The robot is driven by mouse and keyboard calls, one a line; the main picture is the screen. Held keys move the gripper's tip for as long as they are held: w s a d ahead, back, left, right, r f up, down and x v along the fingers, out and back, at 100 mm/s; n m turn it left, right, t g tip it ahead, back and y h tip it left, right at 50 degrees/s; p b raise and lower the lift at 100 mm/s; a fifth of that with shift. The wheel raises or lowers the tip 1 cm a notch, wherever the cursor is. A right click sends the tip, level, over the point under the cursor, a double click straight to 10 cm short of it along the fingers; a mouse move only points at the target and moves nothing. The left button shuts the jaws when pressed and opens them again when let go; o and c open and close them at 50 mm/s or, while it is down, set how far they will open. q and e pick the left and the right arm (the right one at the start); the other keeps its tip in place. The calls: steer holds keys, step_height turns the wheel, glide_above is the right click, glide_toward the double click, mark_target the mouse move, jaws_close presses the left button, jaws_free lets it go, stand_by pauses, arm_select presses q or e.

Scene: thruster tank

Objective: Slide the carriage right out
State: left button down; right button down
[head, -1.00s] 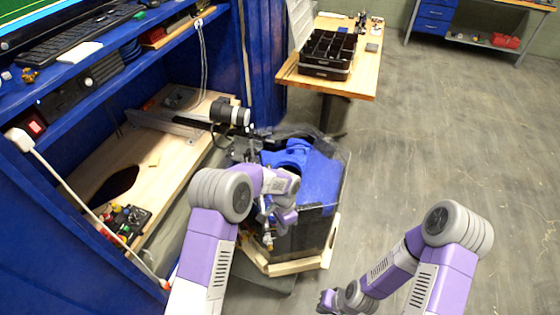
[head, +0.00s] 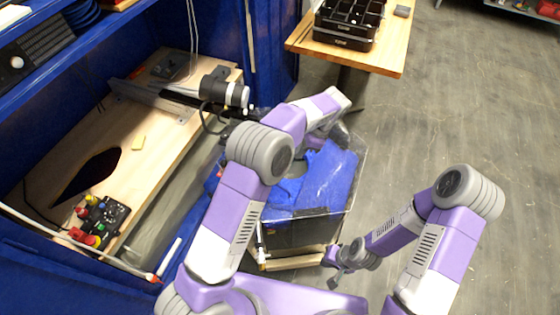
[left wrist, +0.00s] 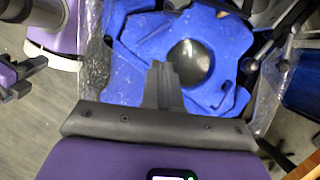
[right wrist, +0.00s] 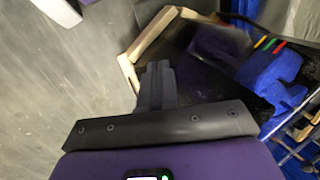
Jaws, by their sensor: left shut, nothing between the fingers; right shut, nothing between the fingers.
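A black cylindrical unit with a white ring (head: 225,90) sits at the right end of a grey rail (head: 150,98) on the wooden shelf; I cannot tell whether it is the carriage. The clear-walled tank (head: 352,182) stands to its right, with blue parts (head: 322,178) in its top. My left arm reaches over the tank in the head view, hiding its far left part. My left gripper (left wrist: 163,85) is shut and empty above the blue parts and a dark dome (left wrist: 188,62). My right gripper (head: 333,268) is low beside the tank's front right corner; its fingers (right wrist: 156,85) are shut and empty.
A wooden frame (head: 300,259) surrounds the tank's foot. A control box (head: 103,220) and a dark opening (head: 90,172) are on the shelf at left. A wooden table (head: 390,57) with a black crate (head: 345,35) stands behind. The floor at right is clear.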

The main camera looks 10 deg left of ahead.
arm_select(q)
steer(key=s+a+f+b, duration=0.1)
steer(key=s+a+f, duration=0.1)
steer(key=a+f, duration=0.4)
steer(key=shift+a+f+b, duration=0.15)
steer(key=shift+f+b, duration=0.1)
steer(key=shift+b, duration=0.05)
